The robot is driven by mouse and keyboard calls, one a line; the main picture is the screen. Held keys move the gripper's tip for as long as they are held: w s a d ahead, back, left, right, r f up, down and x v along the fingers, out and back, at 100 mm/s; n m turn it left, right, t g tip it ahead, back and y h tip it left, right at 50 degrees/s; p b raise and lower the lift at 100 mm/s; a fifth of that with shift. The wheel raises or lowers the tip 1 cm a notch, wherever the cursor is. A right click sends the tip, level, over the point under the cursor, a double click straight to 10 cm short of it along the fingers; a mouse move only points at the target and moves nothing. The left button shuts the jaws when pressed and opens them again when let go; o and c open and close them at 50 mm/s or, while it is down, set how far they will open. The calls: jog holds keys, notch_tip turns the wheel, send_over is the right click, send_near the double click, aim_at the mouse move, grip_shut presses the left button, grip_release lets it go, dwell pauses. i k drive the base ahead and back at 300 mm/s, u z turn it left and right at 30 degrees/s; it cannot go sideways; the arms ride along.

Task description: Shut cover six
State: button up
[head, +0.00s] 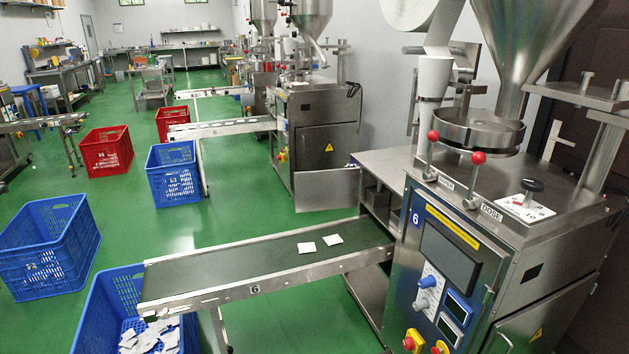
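The machine marked 6 (512,255) stands at the right, with a steel hopper (522,45) and a paper roll on top. A steel panel with a yellow warning triangle (537,335) shows low on its right side and is cut off by the bottom edge. It may be cover six; I cannot tell whether it is open or shut. A conveyor (255,264), also labelled 6, runs left from the machine and carries two white teabags (320,243). My gripper is not in view.
A blue crate (100,318) with white bags stands under the conveyor's left end. More blue (48,243) and red crates (106,152) stand on the green floor. Another machine (318,125) with its own conveyor is behind. Floor between the conveyors is mostly clear.

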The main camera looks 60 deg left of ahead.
aim_at(338, 187)
jog(key=u, duration=0.05)
jog(key=i, duration=1.55)
jog(key=u, duration=0.9)
jog(key=k, duration=0.25)
jog(key=u, duration=2.7)
